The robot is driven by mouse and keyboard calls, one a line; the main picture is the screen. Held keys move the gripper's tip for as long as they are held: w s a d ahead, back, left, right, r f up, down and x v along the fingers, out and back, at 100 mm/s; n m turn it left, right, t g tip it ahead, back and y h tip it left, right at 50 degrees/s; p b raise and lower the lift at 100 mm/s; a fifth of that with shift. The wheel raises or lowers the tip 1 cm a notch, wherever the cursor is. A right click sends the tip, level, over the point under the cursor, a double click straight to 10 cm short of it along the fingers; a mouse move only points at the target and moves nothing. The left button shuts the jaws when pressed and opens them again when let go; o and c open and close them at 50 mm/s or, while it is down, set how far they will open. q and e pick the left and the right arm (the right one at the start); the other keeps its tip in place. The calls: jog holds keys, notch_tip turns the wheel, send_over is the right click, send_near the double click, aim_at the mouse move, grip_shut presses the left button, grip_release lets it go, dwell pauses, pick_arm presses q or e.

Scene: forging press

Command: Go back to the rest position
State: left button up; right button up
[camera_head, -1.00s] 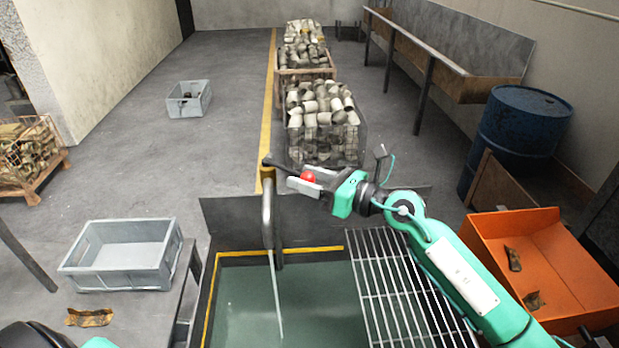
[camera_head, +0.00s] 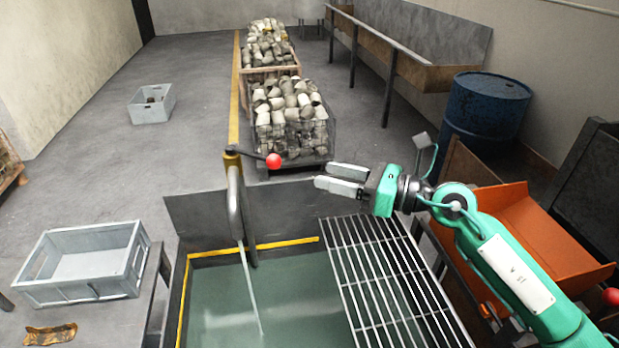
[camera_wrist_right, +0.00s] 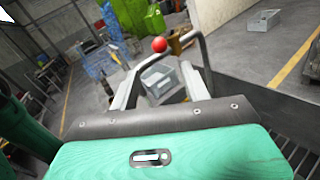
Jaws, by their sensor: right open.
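My right gripper (camera_head: 342,181) is open and empty in the head view, above the back end of the metal grate. The red knob (camera_head: 274,161) on the tap's lever is to the left of its fingertips, with a clear gap. The tap (camera_head: 234,205) stands at the back of the tank, and a thin stream of water falls from it. In the right wrist view, the red knob (camera_wrist_right: 159,45) shows beyond the spread fingers (camera_wrist_right: 160,88), with nothing between the fingertips. My left gripper is not in view.
The green-floored tank (camera_head: 215,310) has a bar grate (camera_head: 375,265) over its right side. An orange chute (camera_head: 545,235) lies under and beside my right arm. A grey crate (camera_head: 132,262) and a brown metal piece (camera_head: 50,335) are at lower left. A blue drum (camera_head: 487,108) stands behind.

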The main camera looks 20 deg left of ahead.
jog(key=shift+s+d, duration=0.1)
jog(key=shift+d, duration=0.8)
